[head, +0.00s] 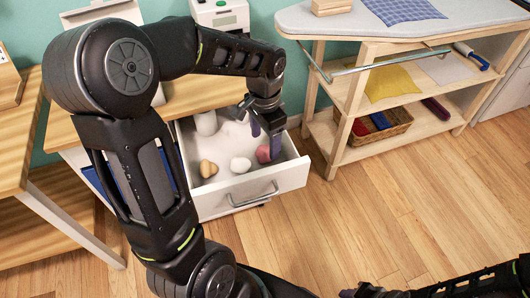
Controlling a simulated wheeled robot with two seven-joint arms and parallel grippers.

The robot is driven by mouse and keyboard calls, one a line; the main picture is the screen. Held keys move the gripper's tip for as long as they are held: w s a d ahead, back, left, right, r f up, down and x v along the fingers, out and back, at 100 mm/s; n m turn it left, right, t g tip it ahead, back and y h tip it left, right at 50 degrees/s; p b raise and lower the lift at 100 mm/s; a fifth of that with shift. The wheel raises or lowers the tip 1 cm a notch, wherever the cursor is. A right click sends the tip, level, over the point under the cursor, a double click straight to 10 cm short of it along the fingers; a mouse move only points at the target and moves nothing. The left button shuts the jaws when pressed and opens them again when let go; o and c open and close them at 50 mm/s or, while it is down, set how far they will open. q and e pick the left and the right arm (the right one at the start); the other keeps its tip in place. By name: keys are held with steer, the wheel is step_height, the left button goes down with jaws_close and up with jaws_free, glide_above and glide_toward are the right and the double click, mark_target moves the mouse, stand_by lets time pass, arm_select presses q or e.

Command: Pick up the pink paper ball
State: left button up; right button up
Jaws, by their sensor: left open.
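The pink paper ball (263,153) lies in the right part of an open white drawer (250,191). My left gripper (264,138) points down into the drawer, with its fingers apart. One finger shows right of the pink ball and the other above and left of it. The finger at right partly covers the ball. I cannot tell whether the fingers touch it.
A white ball (240,165) and a tan lumpy object (208,168) lie left of the pink ball, with a white cylinder (206,123) behind. The drawer front has a metal handle (253,197). A wooden shelf unit (337,146) with a basket (385,127) stands at right. The floor in front is clear.

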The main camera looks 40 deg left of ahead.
mark_target(265, 149)
arm_select(q)
step_height(265, 149, down, 5)
steer(key=shift+r+b, duration=0.15)
steer(key=shift+b, duration=0.15)
steer(key=shift+c, duration=0.3)
steer(key=c, duration=1.4)
steer(key=shift+c, duration=0.2)
